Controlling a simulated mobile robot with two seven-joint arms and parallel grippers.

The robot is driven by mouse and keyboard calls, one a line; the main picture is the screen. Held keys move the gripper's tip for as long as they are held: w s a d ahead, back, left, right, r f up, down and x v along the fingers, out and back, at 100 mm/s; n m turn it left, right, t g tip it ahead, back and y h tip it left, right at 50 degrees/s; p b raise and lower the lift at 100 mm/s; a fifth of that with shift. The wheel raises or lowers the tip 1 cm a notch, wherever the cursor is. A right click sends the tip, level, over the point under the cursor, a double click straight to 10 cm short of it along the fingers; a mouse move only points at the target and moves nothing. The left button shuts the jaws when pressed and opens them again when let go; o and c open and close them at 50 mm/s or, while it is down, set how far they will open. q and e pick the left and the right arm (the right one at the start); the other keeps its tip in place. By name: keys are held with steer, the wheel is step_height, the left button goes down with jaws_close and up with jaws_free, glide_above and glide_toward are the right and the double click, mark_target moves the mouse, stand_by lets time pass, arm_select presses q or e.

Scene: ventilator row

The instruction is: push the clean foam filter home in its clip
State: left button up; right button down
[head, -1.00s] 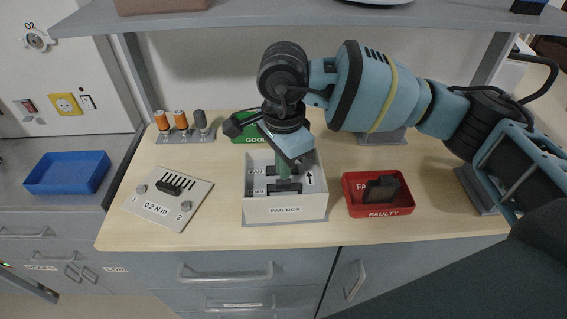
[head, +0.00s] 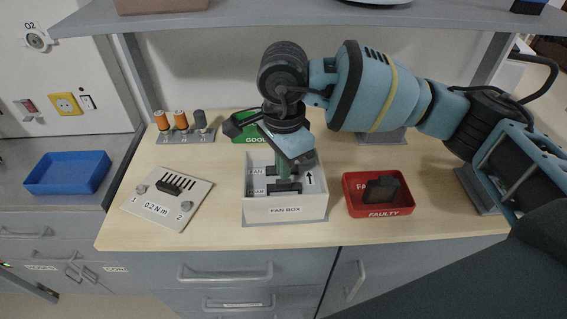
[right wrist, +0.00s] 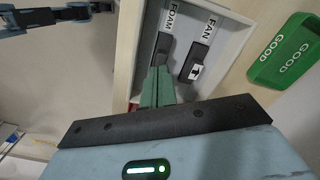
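The white fan box (head: 286,211) stands on the bench, open at the top, with a FAN row behind and a FOAM row in front. A dark piece (head: 287,188) sits in the FOAM row; I cannot tell foam filter from clip there. My right gripper (head: 284,177) points down into the box, its green fingers together with their tips at this dark piece. In the right wrist view the fingers (right wrist: 158,78) look closed, beside the FOAM-row piece (right wrist: 161,48), and partly hide it. I cannot tell how deep the filter sits. My left gripper is not in view.
A red FAULTY tray (head: 379,212) holding a dark block (head: 382,189) is right of the box. A green GOOD tray (head: 249,133) is behind. A torque plate (head: 150,208) and a rack of screwdrivers (head: 186,136) are left. A shelf (head: 250,17) overhangs the bench.

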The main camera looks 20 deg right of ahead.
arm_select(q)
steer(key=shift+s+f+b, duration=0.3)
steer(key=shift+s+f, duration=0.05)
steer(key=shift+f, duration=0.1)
arm_select(e)
steer(key=shift+f, duration=0.9)
steer(key=shift+r, duration=0.15)
stand_by(0.3)
